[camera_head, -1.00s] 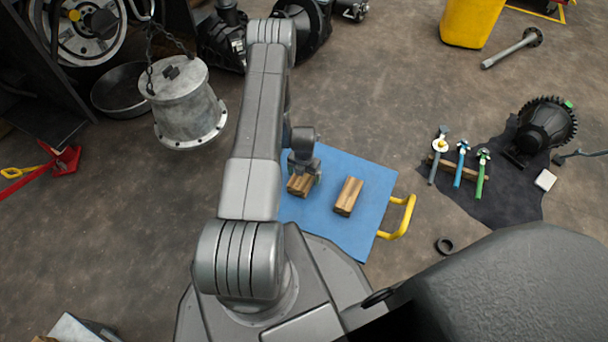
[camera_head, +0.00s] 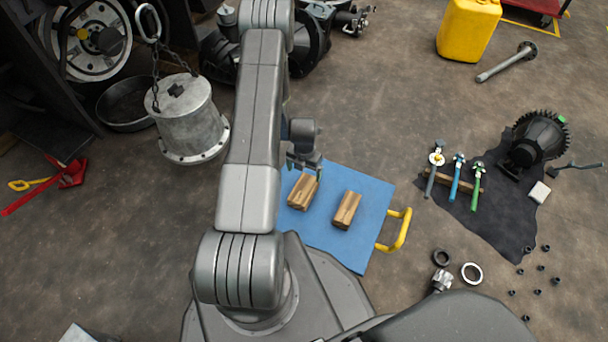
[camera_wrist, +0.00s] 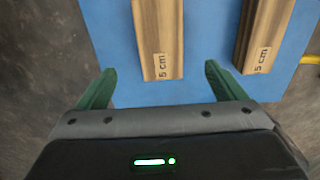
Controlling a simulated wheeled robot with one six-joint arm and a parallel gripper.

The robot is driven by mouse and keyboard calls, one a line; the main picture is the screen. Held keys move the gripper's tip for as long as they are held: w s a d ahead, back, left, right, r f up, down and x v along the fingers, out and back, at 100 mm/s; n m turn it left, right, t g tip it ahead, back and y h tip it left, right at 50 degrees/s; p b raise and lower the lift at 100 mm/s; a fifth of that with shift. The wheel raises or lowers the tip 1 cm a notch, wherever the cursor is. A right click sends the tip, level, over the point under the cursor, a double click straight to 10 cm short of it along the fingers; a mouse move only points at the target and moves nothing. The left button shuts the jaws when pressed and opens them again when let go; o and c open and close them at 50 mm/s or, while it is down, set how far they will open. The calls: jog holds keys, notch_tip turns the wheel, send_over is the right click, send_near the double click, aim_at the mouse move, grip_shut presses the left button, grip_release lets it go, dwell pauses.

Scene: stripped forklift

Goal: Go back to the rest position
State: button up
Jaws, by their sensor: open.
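My gripper (camera_head: 305,165) is open and empty. In the head view it hangs at the far edge of the blue mat (camera_head: 325,232), just beyond the left wooden block (camera_head: 303,191). In the wrist view its two green fingers (camera_wrist: 155,85) stand apart, with the end of the left block (camera_wrist: 158,40) ahead between them. The right wooden block (camera_head: 346,210) lies apart on the mat; it also shows in the wrist view (camera_wrist: 262,35). Both blocks carry a "5 cm" label. My arm partly hides the mat's left side.
A metal cylinder (camera_head: 187,120) on a chain is at the left. The mat has a yellow handle (camera_head: 400,230) at its right. Tools (camera_head: 458,175) and a toothed part (camera_head: 535,138) lie on a dark cloth. A yellow canister (camera_head: 468,28) stands at the back.

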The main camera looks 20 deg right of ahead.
aim_at(304, 188)
dwell(0.4)
jog(key=shift+f+b, duration=1.35)
jog(key=shift+f, duration=2.65)
jog(key=shift+f, duration=0.1)
jog(key=shift+f+b, duration=0.75)
jog(key=shift+f, duration=1.1)
notch_tip(304, 188, up, 11)
jog(key=p, duration=0.4)
jog(key=w+a+r+m, duration=1)
jog(key=a+r+m, duration=0.2)
jog(key=r, duration=0.2)
jog(key=w+a+r+m+b, duration=0.1)
jog(key=a+r+m, duration=1.1)
jog(key=a+r, duration=0.1)
jog(key=shift+a+r+m, duration=0.3)
jog(key=shift+a+r, duration=0.05)
jog(key=shift+r, duration=0.35)
jog(key=shift+w, duration=0.1)
